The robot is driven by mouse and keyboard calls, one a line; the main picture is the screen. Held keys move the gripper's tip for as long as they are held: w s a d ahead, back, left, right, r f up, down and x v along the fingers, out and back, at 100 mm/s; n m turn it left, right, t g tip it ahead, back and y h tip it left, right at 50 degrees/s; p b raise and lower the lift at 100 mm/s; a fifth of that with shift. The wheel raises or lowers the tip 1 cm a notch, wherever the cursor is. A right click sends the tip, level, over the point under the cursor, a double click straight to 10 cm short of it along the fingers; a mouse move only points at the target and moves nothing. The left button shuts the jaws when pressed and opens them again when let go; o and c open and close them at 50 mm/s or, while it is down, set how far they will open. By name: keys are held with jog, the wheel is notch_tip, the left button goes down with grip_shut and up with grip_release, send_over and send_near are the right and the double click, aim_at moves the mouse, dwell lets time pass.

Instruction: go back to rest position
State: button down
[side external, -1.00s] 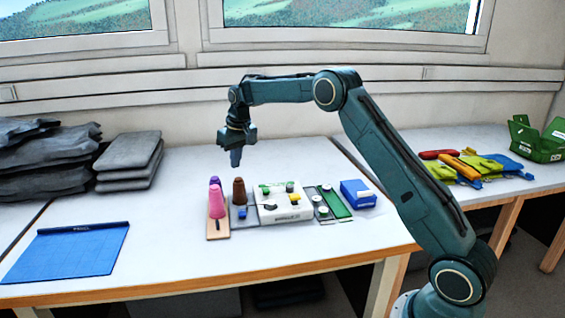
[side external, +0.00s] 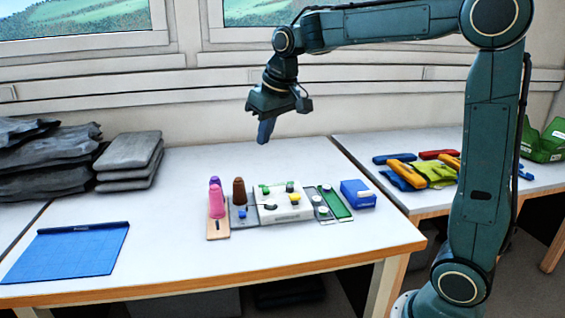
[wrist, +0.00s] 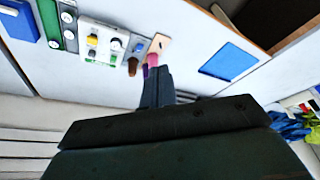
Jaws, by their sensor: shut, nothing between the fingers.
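My gripper (side external: 266,130) is shut and empty, raised in the air above the back of the white table (side external: 180,262), its fingers pointing down. In the wrist view the closed fingers (wrist: 157,86) show in the middle, with the table beyond them. Below the gripper in the side view stand a pink cone stack (side external: 216,203), a purple cone partly behind it (side external: 214,182) and a brown cone stack (side external: 239,192). The gripper is clear of all of them.
A white box with coloured knobs (side external: 283,208), a green strip (side external: 337,204) and a blue box (side external: 357,194) stand on the table. A blue mat (side external: 70,252) lies left. Grey folded stacks (side external: 130,160) stand at the back. A second table holds coloured items and a green crate (side external: 545,143).

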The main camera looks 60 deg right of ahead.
jog(key=s+a+f, duration=0.2)
jog(key=s, duration=1)
jog(key=s+a+f+n+t, duration=0.1)
jog(key=s+a+f, duration=0.1)
jog(key=s, duration=1)
jog(key=shift+s+a+f+t, duration=0.3)
jog(key=shift+s+a+f, duration=0.1)
jog(key=shift+a, duration=0.4)
jog(key=shift+w, duration=0.1)
